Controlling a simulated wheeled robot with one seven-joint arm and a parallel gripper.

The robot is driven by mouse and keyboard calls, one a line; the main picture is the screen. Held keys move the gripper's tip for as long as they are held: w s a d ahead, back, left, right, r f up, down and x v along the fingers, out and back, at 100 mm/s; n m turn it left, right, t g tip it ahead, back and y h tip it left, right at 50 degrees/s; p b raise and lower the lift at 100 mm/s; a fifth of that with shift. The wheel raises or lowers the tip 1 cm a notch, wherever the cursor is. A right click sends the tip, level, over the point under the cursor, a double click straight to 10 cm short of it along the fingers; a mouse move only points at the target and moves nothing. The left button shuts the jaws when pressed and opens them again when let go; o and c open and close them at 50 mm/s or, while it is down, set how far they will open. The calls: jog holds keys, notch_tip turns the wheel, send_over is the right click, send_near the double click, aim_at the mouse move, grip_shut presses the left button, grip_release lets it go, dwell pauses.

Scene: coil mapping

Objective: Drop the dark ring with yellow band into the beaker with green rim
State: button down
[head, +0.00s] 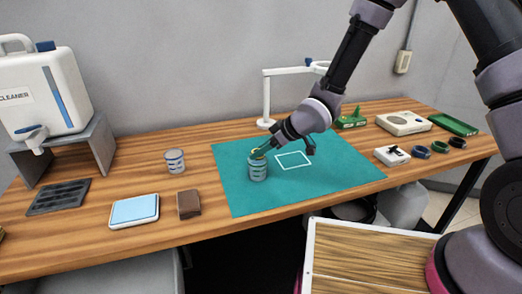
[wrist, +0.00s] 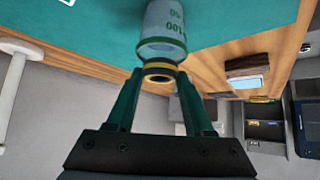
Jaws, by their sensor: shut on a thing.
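The dark ring with yellow band (wrist: 160,72) is held between the fingertips of my gripper (wrist: 160,76) in the wrist view. In the head view the ring's yellow (head: 258,154) shows at the top of a beaker (head: 257,170) on the teal mat. My gripper (head: 260,150) comes down to it from the upper right. In the wrist view the clear beaker (wrist: 164,22) with green markings lies just beyond the ring, its mouth facing it. The ring lines up with the mouth; I cannot tell whether it is inside or just above. The beaker stands upright.
A second beaker (head: 175,161) stands left of the teal mat (head: 310,186). A brown block (head: 189,204) and a blue-topped pad (head: 135,210) lie at the front. A white stand (head: 266,95) rises behind the mat.

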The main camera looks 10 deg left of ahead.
jog(key=shift+c, duration=1)
grip_release()
jog(key=shift+r, duration=0.1)
jog(key=v, duration=1)
jog(key=shift+d+r, duration=0.2)
jog(key=shift+d, duration=0.05)
